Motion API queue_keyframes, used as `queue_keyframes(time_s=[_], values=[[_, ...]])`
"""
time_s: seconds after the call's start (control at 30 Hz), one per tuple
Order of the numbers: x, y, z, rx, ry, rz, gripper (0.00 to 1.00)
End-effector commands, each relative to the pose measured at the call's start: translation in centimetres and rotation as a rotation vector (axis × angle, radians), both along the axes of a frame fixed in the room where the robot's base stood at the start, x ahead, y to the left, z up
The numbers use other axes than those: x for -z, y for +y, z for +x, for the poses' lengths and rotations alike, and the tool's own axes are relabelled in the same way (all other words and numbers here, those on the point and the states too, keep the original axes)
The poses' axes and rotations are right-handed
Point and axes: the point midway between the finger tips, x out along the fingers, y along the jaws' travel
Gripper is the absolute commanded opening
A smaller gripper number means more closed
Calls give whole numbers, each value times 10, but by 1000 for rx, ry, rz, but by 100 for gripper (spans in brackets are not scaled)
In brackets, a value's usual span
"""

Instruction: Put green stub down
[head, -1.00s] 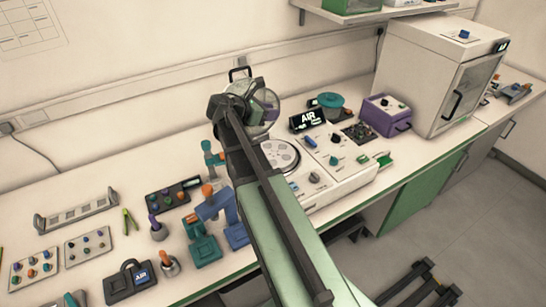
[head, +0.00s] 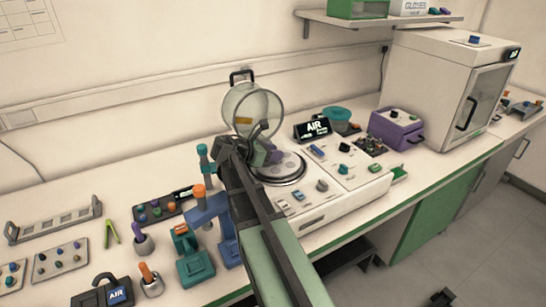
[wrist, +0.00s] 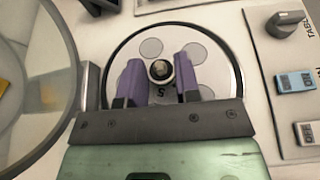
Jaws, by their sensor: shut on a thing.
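My gripper (wrist: 160,82) is over a round metal stage (wrist: 205,105) marked with several grey circles and a "5". I cannot tell whether the stub touches the stage. In the head view my gripper (head: 268,153) is at the left part of the stage (head: 298,166), and my arm hides the stub.
A clear round lid (head: 252,105) stands open behind the stage; it is close on the left in the wrist view (wrist: 35,85). Knobs and switches (wrist: 296,82) lie to the right. Blue (head: 210,213) and teal stands are left of my arm.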

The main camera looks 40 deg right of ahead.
Motion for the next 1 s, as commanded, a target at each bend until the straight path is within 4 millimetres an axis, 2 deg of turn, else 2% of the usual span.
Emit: queue_keyframes(time_s=[0.1, 0.13, 0.3, 0.5, 0.63, 0.9, 1.0], values=[[5, 0, 0, 0, 0, 0, 4], [4, 0, 0, 0, 0, 0, 33], [3, 0, 0, 0, 0, 0, 56], [3, 0, 0, 0, 0, 0, 56], [-4, 2, 1, -1, 0, 0, 56], [-22, 45, 8, -2, 0, 0, 56], [-23, 50, 9, 0, 0, 0, 56]])
